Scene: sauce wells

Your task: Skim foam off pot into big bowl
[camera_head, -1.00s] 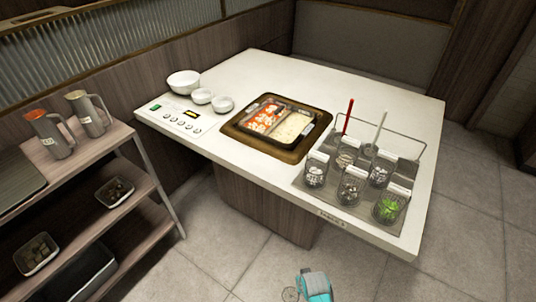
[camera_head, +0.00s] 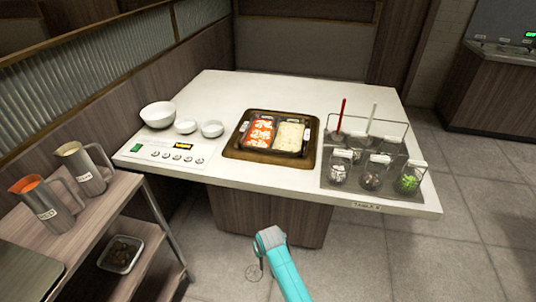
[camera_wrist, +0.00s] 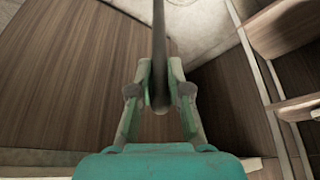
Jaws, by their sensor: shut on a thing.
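The pot (camera_head: 248,149) is sunk in the table, split into a red broth (camera_head: 260,131) with white foam patches on the left and a pale broth (camera_head: 290,136) on the right. The big bowl (camera_head: 158,114) is white and stands at the table's left, beside two smaller bowls. My gripper (camera_wrist: 159,92) is shut on a dark, thin handle (camera_wrist: 158,45) in the wrist view. In the head view a thin round skimmer head (camera_head: 254,272) shows beside my teal arm, low in front of the table. The grip itself is hidden there.
A control panel (camera_head: 165,152) lies in front of the bowls. A wire rack (camera_head: 372,150) with several jars and two upright utensils, one red and one pale, stands at the right. A shelf cart (camera_head: 110,200) with two pitchers is at the left. The floor at right is clear.

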